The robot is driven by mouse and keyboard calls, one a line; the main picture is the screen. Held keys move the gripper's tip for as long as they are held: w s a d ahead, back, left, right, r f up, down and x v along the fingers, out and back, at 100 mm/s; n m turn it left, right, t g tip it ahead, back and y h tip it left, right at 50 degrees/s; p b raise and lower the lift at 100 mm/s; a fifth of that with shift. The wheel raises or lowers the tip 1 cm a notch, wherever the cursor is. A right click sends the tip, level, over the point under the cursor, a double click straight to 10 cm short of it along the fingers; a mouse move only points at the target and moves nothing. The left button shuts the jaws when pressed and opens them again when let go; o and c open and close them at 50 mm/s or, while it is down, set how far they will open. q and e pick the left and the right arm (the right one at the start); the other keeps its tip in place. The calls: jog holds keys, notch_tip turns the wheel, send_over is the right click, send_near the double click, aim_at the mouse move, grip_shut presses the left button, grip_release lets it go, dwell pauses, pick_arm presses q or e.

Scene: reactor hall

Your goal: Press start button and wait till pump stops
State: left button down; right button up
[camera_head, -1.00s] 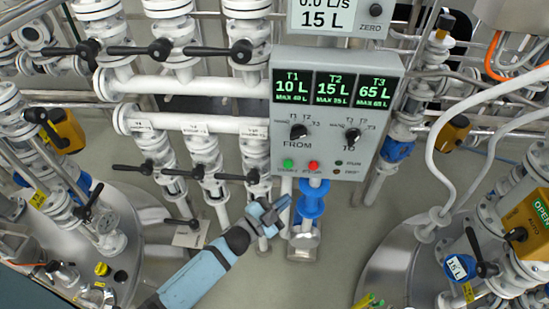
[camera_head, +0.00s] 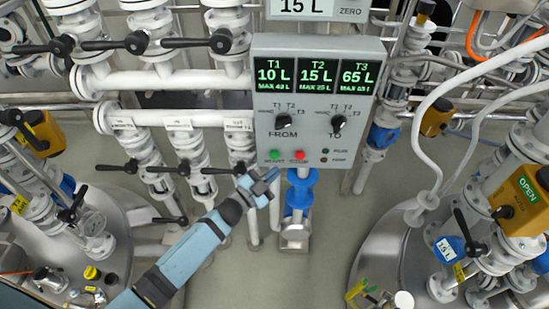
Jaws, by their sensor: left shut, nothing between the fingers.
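The grey control box (camera_head: 316,110) stands upright in the middle. Its displays read T1 10 L, T2 15 L and T3 65 L. Below them are the FROM knob (camera_head: 283,121) and the TO knob (camera_head: 337,122). The green start button (camera_head: 275,155) and the red stop button (camera_head: 299,155) sit near the lower edge. My right gripper is not in view.
White pipes with black-handled valves (camera_head: 140,165) fill the left. A blue pump part (camera_head: 299,190) is under the box. Metal tanks stand at lower left (camera_head: 95,235) and lower right (camera_head: 385,250). A flow display (camera_head: 306,8) is cut off at the top.

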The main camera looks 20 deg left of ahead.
aim_at(288, 150)
pick_arm(q)
jog(key=shift+w+a, duration=0.2)
jog(key=shift+w, duration=0.45)
jog(key=shift+w+a, duration=0.15)
jog(key=shift+w, duration=0.45)
dwell(0.5)
jog(key=shift+w, duration=0.1)
dwell(0.6)
jog(key=shift+w+a, duration=0.1)
jog(key=shift+w, duration=0.2)
jog(key=shift+w+a+b, duration=0.15)
jog(key=shift+w+b, duration=0.15)
jog(key=shift+w, duration=0.15)
dwell(0.6)
dwell(0.4)
jog(key=shift+s+d+p, duration=0.25)
jog(key=shift+s+p, duration=0.05)
jog(key=shift+s, duration=0.6)
